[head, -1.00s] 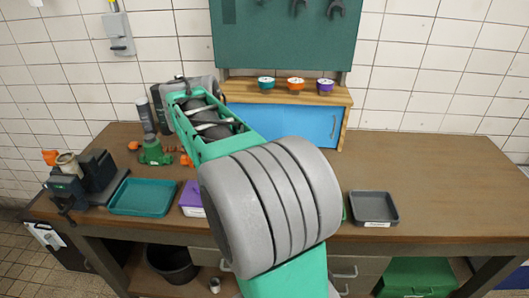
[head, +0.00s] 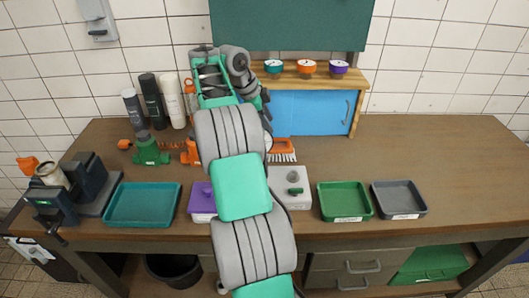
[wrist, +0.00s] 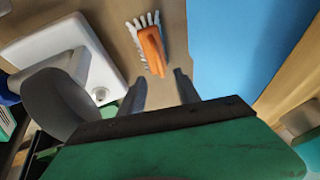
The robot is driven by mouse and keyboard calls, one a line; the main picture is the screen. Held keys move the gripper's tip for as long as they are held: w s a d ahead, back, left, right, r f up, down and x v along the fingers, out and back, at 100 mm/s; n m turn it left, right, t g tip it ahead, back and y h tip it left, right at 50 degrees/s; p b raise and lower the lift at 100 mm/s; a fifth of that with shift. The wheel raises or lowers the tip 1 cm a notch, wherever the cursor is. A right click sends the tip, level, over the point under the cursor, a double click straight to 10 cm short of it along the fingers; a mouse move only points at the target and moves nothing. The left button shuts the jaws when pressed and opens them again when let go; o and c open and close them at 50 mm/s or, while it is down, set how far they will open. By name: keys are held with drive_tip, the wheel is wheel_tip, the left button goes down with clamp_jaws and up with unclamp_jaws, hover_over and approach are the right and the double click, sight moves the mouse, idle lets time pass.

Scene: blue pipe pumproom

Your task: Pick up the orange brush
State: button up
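The orange brush (head: 281,150) lies on the workbench just in front of the blue cabinet, with its white bristles toward the front. In the wrist view the brush (wrist: 152,50) lies ahead of the fingertips, its orange body in line with the gap and white bristles around its far end. My gripper (wrist: 160,84) is open and empty, its two dark fingers apart. In the head view my gripper (head: 266,112) is partly hidden behind my arm, left of and above the brush.
The blue cabinet (head: 311,112) stands close behind the brush. A white box (head: 298,201) with a green part is in front of it. A green tray (head: 345,217) and grey tray (head: 399,213) are to the right. The bench's right side (head: 450,160) is clear.

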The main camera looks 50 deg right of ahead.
drive_tip(key=b, duration=0.2)
hover_over(277, 147)
drive_tip(key=f, duration=0.4)
drive_tip(key=a+f, duration=0.1)
drive_tip(key=f, duration=0.2)
drive_tip(key=shift+w, duration=0.4)
drive_tip(key=shift+c, duration=0.2)
clamp_jaws()
idle(0.3)
